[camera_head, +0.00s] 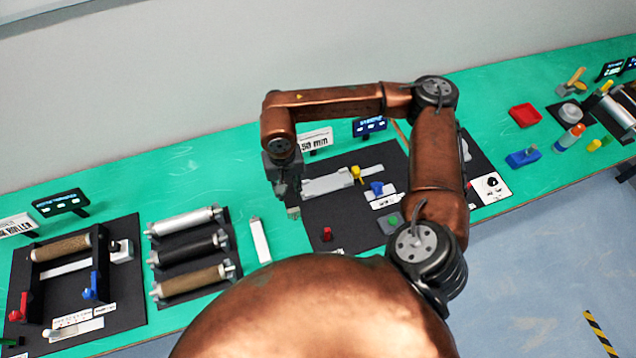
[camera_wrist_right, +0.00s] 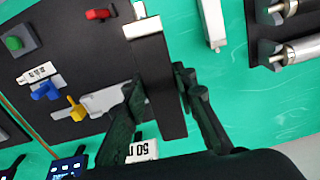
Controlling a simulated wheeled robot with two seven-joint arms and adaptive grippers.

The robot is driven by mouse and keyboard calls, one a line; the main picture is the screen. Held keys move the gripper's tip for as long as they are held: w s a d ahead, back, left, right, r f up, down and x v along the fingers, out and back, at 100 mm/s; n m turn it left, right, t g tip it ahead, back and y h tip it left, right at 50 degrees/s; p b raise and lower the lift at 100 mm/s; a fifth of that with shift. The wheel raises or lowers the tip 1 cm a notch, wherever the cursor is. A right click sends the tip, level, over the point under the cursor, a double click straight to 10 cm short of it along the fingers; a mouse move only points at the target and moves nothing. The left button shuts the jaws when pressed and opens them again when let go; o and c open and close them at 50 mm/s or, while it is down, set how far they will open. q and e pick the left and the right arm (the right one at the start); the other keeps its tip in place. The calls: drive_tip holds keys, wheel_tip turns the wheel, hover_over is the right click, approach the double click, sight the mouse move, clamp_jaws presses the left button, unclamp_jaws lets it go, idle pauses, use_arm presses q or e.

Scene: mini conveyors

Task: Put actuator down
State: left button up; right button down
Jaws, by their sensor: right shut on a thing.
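My right gripper (camera_head: 290,196) hangs over the left edge of the middle black mat (camera_head: 345,215). In the right wrist view, its two dark fingers (camera_wrist_right: 162,85) are shut on the actuator (camera_wrist_right: 155,65), a long dark block with a silver end piece. The block points away from the palm, and the fingers cover part of its sides. In the head view the actuator is small and mostly hidden by the gripper. Whether it touches the surface below is not clear. My left gripper is not in view.
The mat bears a grey plate (camera_head: 330,183), a yellow piece (camera_head: 356,174), a blue piece (camera_head: 379,188), a red block (camera_head: 326,235) and a green button (camera_head: 392,222). A white bar (camera_head: 260,240) and several rollers (camera_head: 188,247) lie to the left. Bare green table separates the mats.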

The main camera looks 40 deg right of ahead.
drive_tip(key=m, duration=0.5)
drive_tip(key=shift+s+d+f, duration=0.1)
drive_tip(key=shift+s+d, duration=0.2)
drive_tip(key=shift+d, duration=0.05)
drive_tip(key=shift+s+d+f+m+p, duration=0.1)
drive_tip(key=shift+m+p, duration=0.2)
drive_tip(key=shift+m, duration=0.9)
drive_tip(key=m, duration=0.4)
drive_tip(key=shift+s+d+f, duration=0.1)
drive_tip(key=shift+s+d, duration=0.05)
drive_tip(key=shift+s, duration=0.05)
drive_tip(key=m, duration=0.7)
drive_tip(key=m+p, duration=0.6)
drive_tip(key=m, duration=2.9)
hover_over(327, 183)
drive_tip(key=a, duration=0.1)
drive_tip(key=f, duration=1)
drive_tip(key=shift+s+f, duration=0.15)
drive_tip(key=shift+s, duration=0.2)
drive_tip(key=shift+w+d+f, duration=0.35)
drive_tip(key=shift+d+f, duration=0.05)
drive_tip(key=shift+f, duration=0.3)
wheel_tip(327, 183, down, 2)
drive_tip(key=shift+f+p, duration=0.15)
drive_tip(key=shift+p, duration=0.2)
drive_tip(key=shift+f, duration=0.3)
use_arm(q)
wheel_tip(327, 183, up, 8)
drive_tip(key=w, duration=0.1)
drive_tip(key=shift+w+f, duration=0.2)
